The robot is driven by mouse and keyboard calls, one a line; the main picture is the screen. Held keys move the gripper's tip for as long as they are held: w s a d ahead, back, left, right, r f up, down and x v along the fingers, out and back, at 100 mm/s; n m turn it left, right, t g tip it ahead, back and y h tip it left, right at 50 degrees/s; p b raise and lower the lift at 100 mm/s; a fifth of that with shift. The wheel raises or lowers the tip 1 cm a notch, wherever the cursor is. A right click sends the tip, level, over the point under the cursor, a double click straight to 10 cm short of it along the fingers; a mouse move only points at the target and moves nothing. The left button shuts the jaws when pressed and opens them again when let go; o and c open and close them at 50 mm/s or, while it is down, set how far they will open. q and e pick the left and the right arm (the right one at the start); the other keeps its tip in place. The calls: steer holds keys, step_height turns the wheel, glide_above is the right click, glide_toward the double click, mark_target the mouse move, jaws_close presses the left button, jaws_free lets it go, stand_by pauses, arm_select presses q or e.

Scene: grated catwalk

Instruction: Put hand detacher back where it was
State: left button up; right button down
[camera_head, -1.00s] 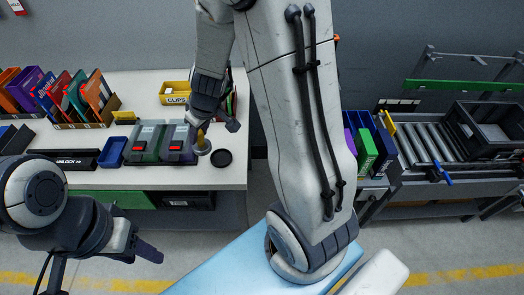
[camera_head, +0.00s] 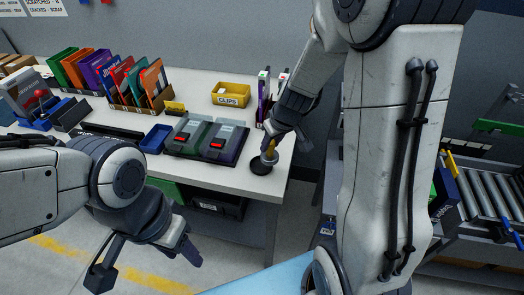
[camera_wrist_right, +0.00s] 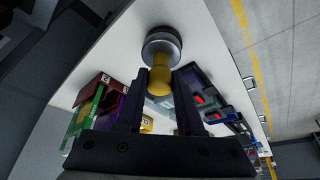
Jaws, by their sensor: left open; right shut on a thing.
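The hand detacher has a yellow handle and a round grey metal base. My right gripper (camera_head: 270,143) is shut on its handle, and the grey base (camera_head: 271,161) hangs below the fingers at the table's right front corner. In the right wrist view the detacher (camera_wrist_right: 161,48) points away between the fingers (camera_wrist_right: 160,82). A black round pad (camera_head: 260,167) on the white table lies partly behind the base. Whether the base touches the pad I cannot tell. My left gripper (camera_head: 145,262) is open and empty, in front of the table and below its top.
Two devices with red switches (camera_head: 208,138), a blue tray (camera_head: 156,139) and a yellow CLIPS bin (camera_head: 231,94) stand on the white table (camera_head: 236,181). File racks (camera_head: 138,89) line the back. A roller conveyor (camera_head: 490,195) is at the right.

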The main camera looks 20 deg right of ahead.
steer(key=shift+w+a+r+b+x, duration=0.1)
steer(key=shift+w+b+x, duration=0.15)
steer(key=shift+x, duration=1)
steer(key=shift+w+a+r+b+x, duration=0.15)
steer(key=shift+b+x, duration=0.25)
steer(key=shift+x, duration=0.85)
steer(key=shift+w+a+b+x, duration=0.15)
steer(key=shift+b+x, duration=0.15)
steer(key=shift+x, duration=0.95)
steer(key=shift+f, duration=0.2)
steer(key=c, duration=0.5)
jaws_free()
steer(key=shift+c, duration=0.2)
